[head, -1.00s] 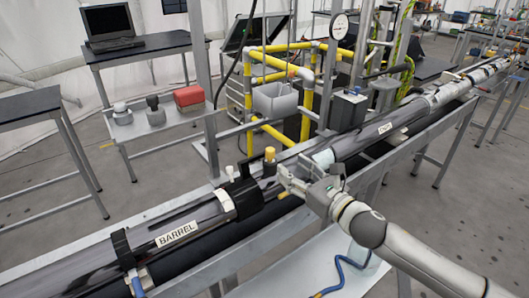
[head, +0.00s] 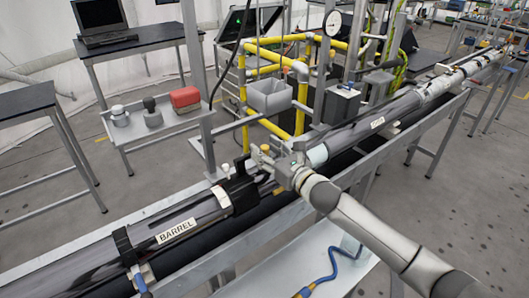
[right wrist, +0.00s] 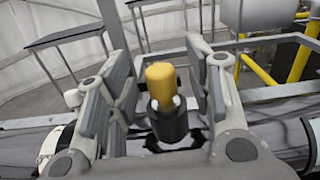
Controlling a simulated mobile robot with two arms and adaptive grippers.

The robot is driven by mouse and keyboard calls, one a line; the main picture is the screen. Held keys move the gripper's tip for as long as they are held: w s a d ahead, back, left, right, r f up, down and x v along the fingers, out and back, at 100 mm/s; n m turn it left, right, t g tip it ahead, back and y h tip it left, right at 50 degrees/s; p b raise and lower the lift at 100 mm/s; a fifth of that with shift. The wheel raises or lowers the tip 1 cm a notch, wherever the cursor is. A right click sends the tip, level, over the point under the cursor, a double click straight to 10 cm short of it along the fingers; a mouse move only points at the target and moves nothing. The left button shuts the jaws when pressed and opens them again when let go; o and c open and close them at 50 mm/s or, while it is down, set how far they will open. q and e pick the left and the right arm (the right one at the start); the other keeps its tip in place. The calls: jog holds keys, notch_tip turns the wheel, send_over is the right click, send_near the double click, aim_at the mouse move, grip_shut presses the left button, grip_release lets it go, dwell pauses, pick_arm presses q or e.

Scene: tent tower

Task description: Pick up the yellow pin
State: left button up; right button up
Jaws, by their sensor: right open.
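The yellow pin (right wrist: 160,84) stands upright in a dark collar in the right wrist view, with its rounded yellow top showing. My right gripper (right wrist: 158,66) is open, with one finger on each side of the pin and a visible gap to both. In the head view the right gripper (head: 263,160) is over the pipe line beside the black clamp block, and only a little of the pin's yellow top shows behind the fingers. I cannot tell how deep the pin sits in its collar. My left gripper is not in view.
The tube labelled BARREL (head: 195,221) lies at the left, with a black clamp (head: 241,183) at its end. A second tube (head: 360,133) runs on to the far right. Yellow railing (head: 301,100) and a grey bin (head: 269,97) stand behind. A side table (head: 180,130) holds small items.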

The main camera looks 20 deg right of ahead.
grip_shut()
dwell(0.3)
